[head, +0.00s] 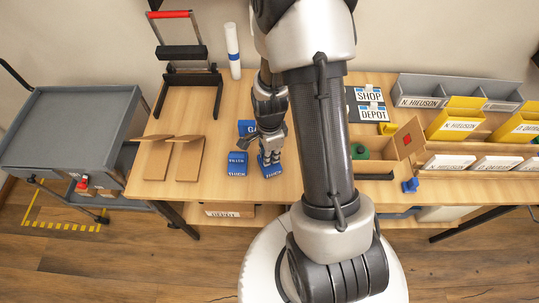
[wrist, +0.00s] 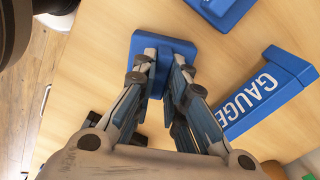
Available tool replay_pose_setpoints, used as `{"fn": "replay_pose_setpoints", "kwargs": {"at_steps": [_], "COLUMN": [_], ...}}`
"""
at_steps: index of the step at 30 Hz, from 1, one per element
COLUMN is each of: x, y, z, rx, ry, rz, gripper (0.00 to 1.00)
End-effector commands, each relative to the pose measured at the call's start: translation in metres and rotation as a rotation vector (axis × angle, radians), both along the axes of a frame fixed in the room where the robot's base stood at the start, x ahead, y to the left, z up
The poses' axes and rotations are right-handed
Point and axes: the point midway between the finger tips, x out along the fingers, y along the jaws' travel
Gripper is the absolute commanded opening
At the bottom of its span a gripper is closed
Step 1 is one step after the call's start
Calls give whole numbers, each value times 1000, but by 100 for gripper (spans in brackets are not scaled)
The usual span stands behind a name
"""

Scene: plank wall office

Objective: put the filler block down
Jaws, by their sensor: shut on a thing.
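My gripper (head: 270,146) is over the middle of the table, left of my arm. In the wrist view my gripper (wrist: 165,68) is shut on the raised middle part of a blue block (wrist: 143,42), taken as the filler block. In the head view this block (head: 270,168) is below the fingers, at or just above the tabletop; I cannot tell whether it touches. Its label is too small to read. The fingers hide part of it.
A second blue block (head: 237,163) stands close on the left. A blue GAUGE block (wrist: 268,90) lies behind it. Two wooden stands (head: 157,160) are further left. A green object (head: 360,152) and a wooden tray are right of my arm. Bare table (head: 215,185) shows left of the blocks.

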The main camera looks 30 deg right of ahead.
Motion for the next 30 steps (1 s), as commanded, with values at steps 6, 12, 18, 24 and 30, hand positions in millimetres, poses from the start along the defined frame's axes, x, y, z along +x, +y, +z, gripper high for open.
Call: {"fn": "replay_pose_setpoints", "kwargs": {"at_steps": [6, 12, 18, 24, 30], "x": [0, 0, 0, 0, 1], "y": [0, 0, 0, 0, 0], "z": [-2, -2, -2, -2, 10], "rx": [0, 0, 0, 0, -1], "ry": [0, 0, 0, 0, -3], "rz": [0, 0, 0, 0, 0], "gripper": [0, 23, 33, 33, 33]}}
